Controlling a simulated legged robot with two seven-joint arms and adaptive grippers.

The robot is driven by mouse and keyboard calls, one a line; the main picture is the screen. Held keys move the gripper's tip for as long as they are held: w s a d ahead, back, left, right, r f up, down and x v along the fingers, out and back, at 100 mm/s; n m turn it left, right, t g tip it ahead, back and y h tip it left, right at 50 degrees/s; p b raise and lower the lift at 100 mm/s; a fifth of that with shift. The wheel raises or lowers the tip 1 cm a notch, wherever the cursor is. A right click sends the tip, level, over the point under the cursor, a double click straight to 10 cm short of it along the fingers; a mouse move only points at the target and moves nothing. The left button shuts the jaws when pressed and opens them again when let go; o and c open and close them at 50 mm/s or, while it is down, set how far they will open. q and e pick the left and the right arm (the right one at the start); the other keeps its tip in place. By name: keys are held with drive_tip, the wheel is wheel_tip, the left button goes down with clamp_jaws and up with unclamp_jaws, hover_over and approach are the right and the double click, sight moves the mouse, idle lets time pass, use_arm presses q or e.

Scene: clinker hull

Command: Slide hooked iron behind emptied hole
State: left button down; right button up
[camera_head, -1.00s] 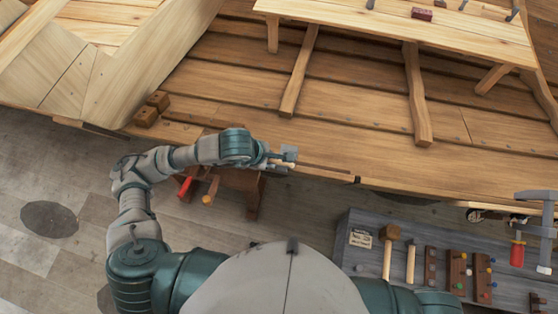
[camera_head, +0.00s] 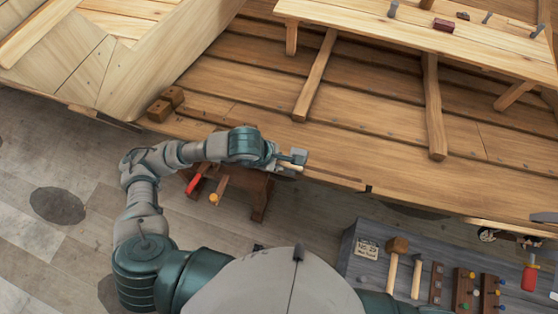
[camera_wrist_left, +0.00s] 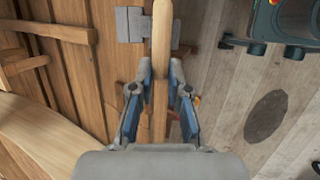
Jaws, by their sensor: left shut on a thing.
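My left gripper (camera_head: 288,161) is at the near edge of the plank hull (camera_head: 420,185). It is shut on a pale wooden handle, which also runs between the fingers in the left wrist view (camera_wrist_left: 160,60). The emptied hole cannot be picked out. My right gripper is out of view.
A brown wooden stand (camera_head: 256,190) with a red-handled tool (camera_head: 195,182) is below my left forearm. A grey tool bench (camera_head: 352,262) holds a mallet (camera_head: 397,246) and a hammer (camera_head: 417,270). A raised plank bench (camera_head: 370,30) spans the hull. Open floor lies left.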

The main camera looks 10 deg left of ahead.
use_arm(q)
drive_tip(key=shift+d, duration=0.2)
drive_tip(key=shift+s+d, duration=0.1)
drive_tip(key=shift+d, duration=0.05)
drive_tip(key=c, duration=1.1)
unclamp_jaws()
drive_tip(key=shift+d, duration=0.3)
drive_tip(key=shift+c, duration=0.2)
drive_tip(key=shift+o, duration=0.4)
drive_tip(key=shift+a+r, duration=0.1)
drive_tip(key=shift+a, duration=0.1)
drive_tip(key=r+p, duration=0.2)
drive_tip(key=r, duration=0.2)
drive_tip(key=shift+a+r, duration=0.2)
drive_tip(key=r, duration=0.1)
drive_tip(key=r+p, duration=0.1)
drive_tip(key=r, duration=0.1)
drive_tip(key=shift+d+p, duration=0.25)
drive_tip(key=shift+p, duration=0.15)
drive_tip(key=shift+r, duration=0.25)
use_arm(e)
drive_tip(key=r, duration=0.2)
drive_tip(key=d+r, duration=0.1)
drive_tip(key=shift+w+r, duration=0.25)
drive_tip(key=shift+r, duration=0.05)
use_arm(q)
drive_tip(key=shift+a, duration=0.1)
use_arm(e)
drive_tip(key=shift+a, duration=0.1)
